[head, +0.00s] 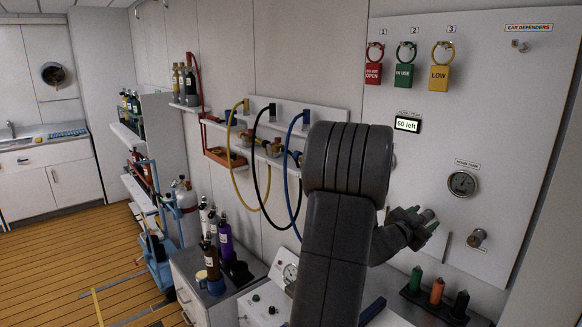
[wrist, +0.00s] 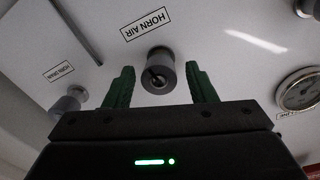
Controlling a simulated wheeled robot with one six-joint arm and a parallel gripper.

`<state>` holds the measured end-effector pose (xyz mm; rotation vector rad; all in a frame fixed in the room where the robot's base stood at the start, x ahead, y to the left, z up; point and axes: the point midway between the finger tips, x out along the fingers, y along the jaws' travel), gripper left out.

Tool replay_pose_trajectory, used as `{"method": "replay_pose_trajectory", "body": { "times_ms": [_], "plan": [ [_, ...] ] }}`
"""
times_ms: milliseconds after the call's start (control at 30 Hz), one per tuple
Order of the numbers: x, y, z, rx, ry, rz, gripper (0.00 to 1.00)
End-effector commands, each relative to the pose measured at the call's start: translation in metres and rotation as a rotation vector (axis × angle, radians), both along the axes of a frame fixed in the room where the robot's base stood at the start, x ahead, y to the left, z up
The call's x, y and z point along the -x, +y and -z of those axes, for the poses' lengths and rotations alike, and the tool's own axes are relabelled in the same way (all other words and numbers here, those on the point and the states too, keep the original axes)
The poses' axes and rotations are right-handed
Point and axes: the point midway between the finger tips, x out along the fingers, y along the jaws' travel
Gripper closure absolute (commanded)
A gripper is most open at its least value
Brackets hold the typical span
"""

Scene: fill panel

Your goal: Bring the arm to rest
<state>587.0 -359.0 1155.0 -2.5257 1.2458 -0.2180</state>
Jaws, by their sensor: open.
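My arm rises through the middle of the head view, bent over at a thick dark elbow. My gripper (head: 421,226) is at the white panel (head: 500,110), below and left of a round gauge (head: 462,183). In the wrist view my gripper (wrist: 160,82) has its two green fingers apart. A grey round knob or fitting (wrist: 158,72) below the label HORN AIR shows between them, with a visible gap on each side. I cannot tell how deep the fingers reach around it. The fingers seem to hold nothing.
Another knob (head: 478,237) sticks out right of the gripper. Below stand green, orange and black handles in a dark holder (head: 436,305). Yellow, black and blue hoses (head: 262,170) hang left of my arm. Coloured tags (head: 405,76) hang above. Bottles (head: 225,240) stand on a cabinet lower left.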

Motion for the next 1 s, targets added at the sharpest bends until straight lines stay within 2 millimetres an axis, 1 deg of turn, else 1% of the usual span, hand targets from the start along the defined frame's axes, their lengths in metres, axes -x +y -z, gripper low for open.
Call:
{"method": "replay_pose_trajectory", "body": {
  "times_ms": [67, 1000],
  "plan": [
    [0.0003, -0.0003, 0.0026, -0.049, -0.057, 0.000, 0.49],
    [0.0025, -0.0018, 0.0064, -0.683, -0.802, -0.002, 0.49]
  ]
}}
